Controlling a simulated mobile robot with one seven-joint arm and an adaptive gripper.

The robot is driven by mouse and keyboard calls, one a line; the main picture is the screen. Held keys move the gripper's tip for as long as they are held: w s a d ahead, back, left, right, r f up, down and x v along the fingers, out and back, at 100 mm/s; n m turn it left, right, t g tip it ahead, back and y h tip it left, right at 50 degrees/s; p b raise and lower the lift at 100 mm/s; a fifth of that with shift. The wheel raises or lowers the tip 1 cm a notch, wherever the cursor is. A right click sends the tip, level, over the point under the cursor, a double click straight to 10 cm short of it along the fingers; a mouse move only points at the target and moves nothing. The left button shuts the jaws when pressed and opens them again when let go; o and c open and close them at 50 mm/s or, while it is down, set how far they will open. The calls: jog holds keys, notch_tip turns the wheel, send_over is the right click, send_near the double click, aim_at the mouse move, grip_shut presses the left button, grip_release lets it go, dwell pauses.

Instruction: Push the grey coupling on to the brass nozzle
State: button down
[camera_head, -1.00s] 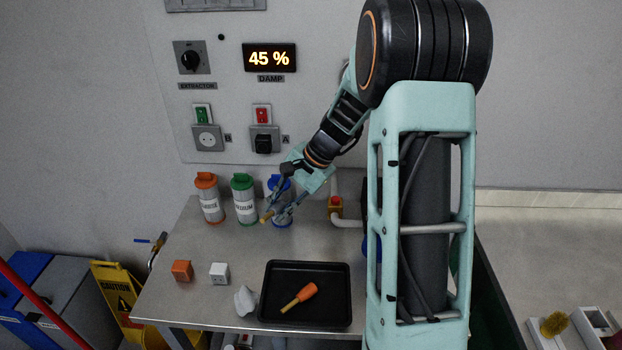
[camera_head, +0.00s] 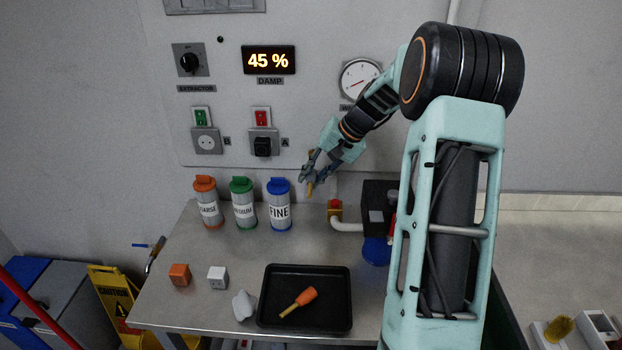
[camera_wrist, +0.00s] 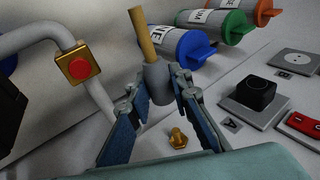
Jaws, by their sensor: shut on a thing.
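My gripper (camera_wrist: 159,88) is shut on a grey coupling (camera_wrist: 156,76), a short cylinder with a tan rod sticking out of its far end. In the head view my gripper (camera_head: 311,178) is above the back of the table, near the wall; only the tan end of the held piece shows clearly there. The brass nozzle (camera_wrist: 178,138) shows in the wrist view as a small hexagonal fitting on the grey wall panel. It appears between my fingers, behind the coupling and apart from it. In the head view I cannot make the nozzle out.
A white pipe (camera_head: 347,225) with a red-button box (camera_head: 334,206) is just below my gripper. Canisters with orange, green and blue (camera_head: 279,204) lids stand to the left. A black tray (camera_head: 335,318) holds an orange-handled tool. A black box (camera_head: 377,200) stands right.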

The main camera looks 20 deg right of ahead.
jog(key=w, duration=0.1)
jog(key=w+d+p, duration=0.1)
jog(key=w, duration=0.1)
jog(key=w+d+p, duration=0.1)
jog(key=w, duration=0.1)
dwell(0.3)
dwell(1.8)
jog(key=shift+w+d+p, duration=0.3)
jog(key=shift+w+p, duration=0.05)
jog(key=shift+w, duration=0.3)
jog(key=shift+w+d, duration=0.1)
jog(key=shift+w, duration=0.2)
jog(key=shift+w+d+p, duration=0.2)
jog(key=shift+w+p, duration=0.2)
jog(key=shift+p, duration=0.05)
jog(key=shift+s, duration=0.1)
jog(key=shift+s+a+b, duration=0.25)
jog(key=shift+s+b, duration=0.2)
jog(key=shift+s, duration=0.05)
jog(key=shift+s+a+b, duration=0.25)
jog(key=shift+s+b, duration=0.2)
jog(key=shift+s, duration=0.05)
